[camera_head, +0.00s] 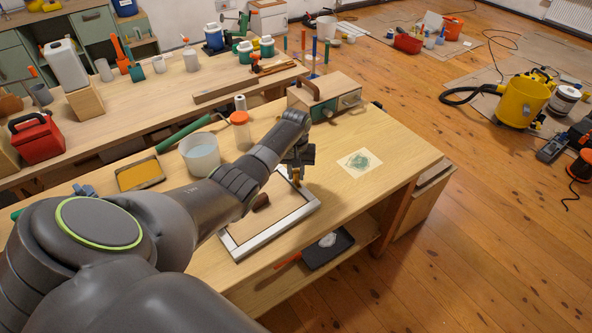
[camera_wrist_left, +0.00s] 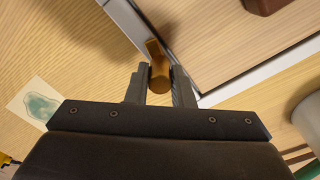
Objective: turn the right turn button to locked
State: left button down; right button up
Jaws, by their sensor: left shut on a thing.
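A panel with a pale grey frame (camera_head: 242,248) lies flat on the workbench, with a dark brown handle (camera_head: 261,203) on it. A brass-brown turn button (camera_wrist_left: 156,62) sits at the frame's edge in the left wrist view. My left gripper (camera_head: 297,177) reaches down over the frame's far right corner in the head view. In the left wrist view, the fingers of my left gripper (camera_wrist_left: 161,88) are shut on the turn button, one on each side. My right gripper is out of view.
A white bucket (camera_head: 200,152), an orange-lidded jar (camera_head: 241,130) and a yellow paint tray (camera_head: 140,174) stand behind my left arm. A wooden toolbox (camera_head: 338,94) is at the back. A green-stained card (camera_head: 360,162) lies right of the gripper, with bare bench around it.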

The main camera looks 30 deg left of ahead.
pick_arm(q)
jog(key=m+p, duration=0.1)
jog(key=m, duration=0.2)
jog(key=shift+r+m, duration=0.1)
jog(key=shift+m, duration=0.3)
jog(key=m, duration=0.3)
jog(key=shift+m+p, duration=0.3)
jog(key=shift+p, duration=0.1)
jog(key=m, duration=0.3)
jog(key=shift+m, duration=2.3)
jog(key=c, duration=1.3)
grip_release()
jog(key=shift+o, duration=0.2)
